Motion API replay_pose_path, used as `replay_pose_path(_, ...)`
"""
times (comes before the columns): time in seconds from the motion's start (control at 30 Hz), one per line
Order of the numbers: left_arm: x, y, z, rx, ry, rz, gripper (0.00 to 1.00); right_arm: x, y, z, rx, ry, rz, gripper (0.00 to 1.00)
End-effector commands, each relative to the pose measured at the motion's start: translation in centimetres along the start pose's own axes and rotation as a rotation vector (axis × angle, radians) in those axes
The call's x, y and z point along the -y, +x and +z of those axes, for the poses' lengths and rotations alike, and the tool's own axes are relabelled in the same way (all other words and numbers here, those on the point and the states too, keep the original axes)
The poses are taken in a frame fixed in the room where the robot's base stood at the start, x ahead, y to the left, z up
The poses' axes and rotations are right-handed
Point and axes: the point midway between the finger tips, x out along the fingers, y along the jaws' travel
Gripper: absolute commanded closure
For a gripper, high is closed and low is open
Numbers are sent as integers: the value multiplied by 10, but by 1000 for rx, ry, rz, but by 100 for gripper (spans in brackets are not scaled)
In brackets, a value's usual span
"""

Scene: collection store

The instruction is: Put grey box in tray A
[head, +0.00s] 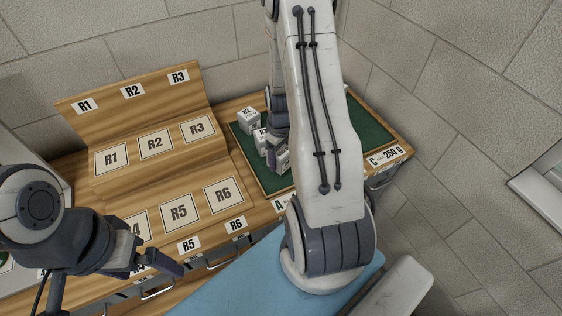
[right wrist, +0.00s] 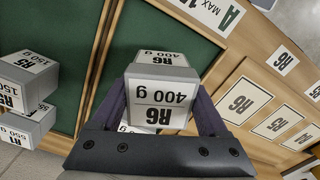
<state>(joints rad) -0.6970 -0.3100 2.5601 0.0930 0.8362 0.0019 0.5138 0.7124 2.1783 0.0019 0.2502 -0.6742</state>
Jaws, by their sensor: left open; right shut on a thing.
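My right gripper (right wrist: 160,105) is shut on a grey box (right wrist: 160,83) labelled R6 400 g, between its two fingers. In the head view this box (head: 283,158) is partly hidden by the gripper. It is at the green-lined tray area behind the A label; I cannot tell whether it touches the felt. Tray A's green floor (right wrist: 170,32) and its A MAX label (right wrist: 230,15) show in the right wrist view. My left gripper (head: 158,250) is open and empty, in front of the rack at the lower left.
Other grey boxes (head: 248,120) stand at the back left of the green area; some (right wrist: 30,75) show labels R5 in the right wrist view. A stepped wooden rack (head: 150,120) with R labels stands left. A C 250 g label (head: 385,157) marks the right edge.

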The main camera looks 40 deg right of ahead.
Motion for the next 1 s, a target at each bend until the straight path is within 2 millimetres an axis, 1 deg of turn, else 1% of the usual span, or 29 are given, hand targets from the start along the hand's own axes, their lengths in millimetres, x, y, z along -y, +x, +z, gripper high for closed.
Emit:
replay_pose_path(0.1, 0, -7, 0, 0, 0, 0, 0, 0, 16, 2, 4, 2, -3, 100)
replay_pose_path(0.23, -1, -10, -1, 0, -1, 0, 0, 0, 29, 2, 2, 2, -2, 100)
replay_pose_path(0.33, -1, -10, -1, 0, -1, 0, 0, -1, 33, 1, 0, 2, 0, 100)
replay_pose_path(0.53, -1, -10, 0, 0, 0, 0, 0, -1, 33, 1, -1, 2, 0, 100)
replay_pose_path(0.67, 0, -6, 0, 0, 0, 0, 0, -1, 38, 1, 0, 2, 0, 100)
replay_pose_path(0.7, 0, -7, 0, 0, 0, 0, 0, -1, 37, 1, 0, 2, 0, 12)
replay_pose_path(0.73, 0, -7, 0, 0, 0, 0, 0, -1, 36, 1, 0, 2, 0, 0)
replay_pose_path(1.0, -1, -9, 0, 0, 0, 0, 0, -1, 34, 1, 0, 2, 0, 0)
